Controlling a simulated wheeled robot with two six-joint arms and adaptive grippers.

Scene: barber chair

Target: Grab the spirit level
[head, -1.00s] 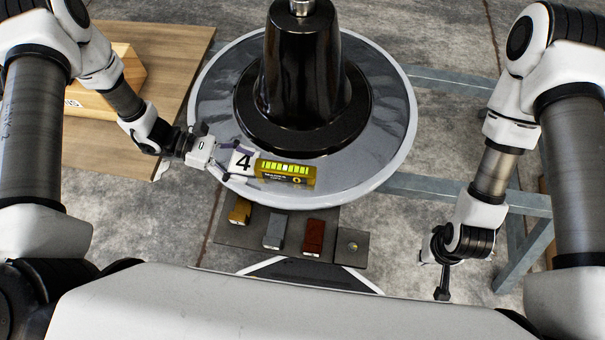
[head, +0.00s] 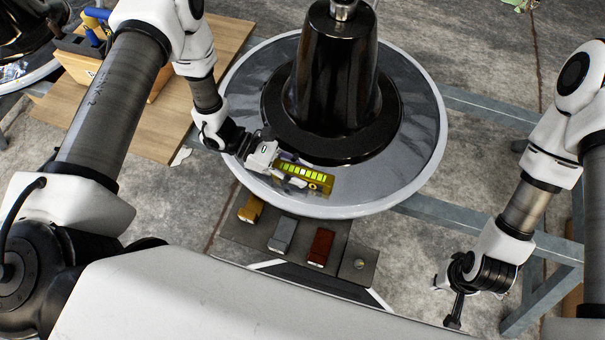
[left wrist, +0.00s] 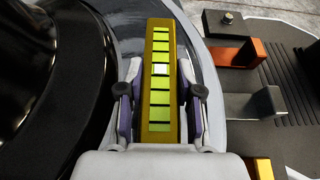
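The spirit level (head: 305,177), a yellow bar with a row of green segments, is on the front part of the chair's round base. My left gripper (head: 283,167) is at its left end. In the left wrist view, the spirit level (left wrist: 160,85) runs lengthwise between the two fingers of my left gripper (left wrist: 161,85), one close along each side. I cannot tell whether both fingers press on it. My right gripper (head: 454,312) is at the lower right, far from the level; its finger opening cannot be made out.
The chair's round base (head: 420,150) carries a black column (head: 335,75). Gold, grey and red pedals (head: 320,247) sit on a plate in front of it. A wooden board (head: 150,130) with a toolbox lies at the left. Grey metal beams (head: 480,228) run at the right.

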